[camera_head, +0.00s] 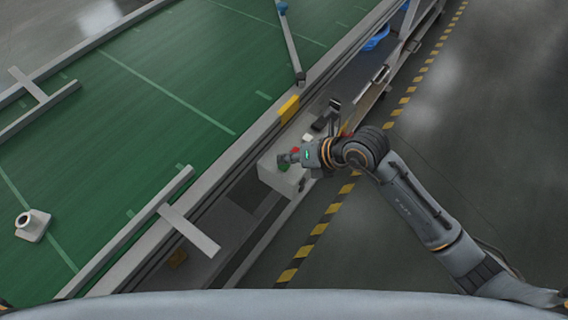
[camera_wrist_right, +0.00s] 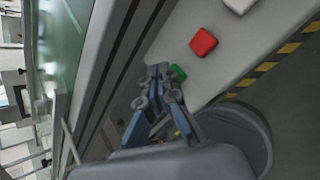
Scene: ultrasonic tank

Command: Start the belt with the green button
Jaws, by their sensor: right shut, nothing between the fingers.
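The green button (camera_wrist_right: 179,72) sits on a pale control box (camera_head: 269,174) at the side of the belt. In the head view the green button (camera_head: 284,168) shows just below my right gripper (camera_head: 283,158). My right gripper is shut and empty, and in the right wrist view its fingertips (camera_wrist_right: 158,70) are right beside the green button and partly cover it. I cannot tell whether they touch it. A red button (camera_wrist_right: 203,42) is on the same box, next to the green one. The green belt (camera_head: 160,90) runs beside the box. My left gripper is not in view.
A grey rail with a yellow block (camera_head: 288,108) runs between belt and box. A white object (camera_head: 33,224) sits on the belt at the left. Guide bars (camera_head: 190,230) stick out over the belt edge. Yellow-black floor tape (camera_head: 318,229) runs alongside; the floor at right is clear.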

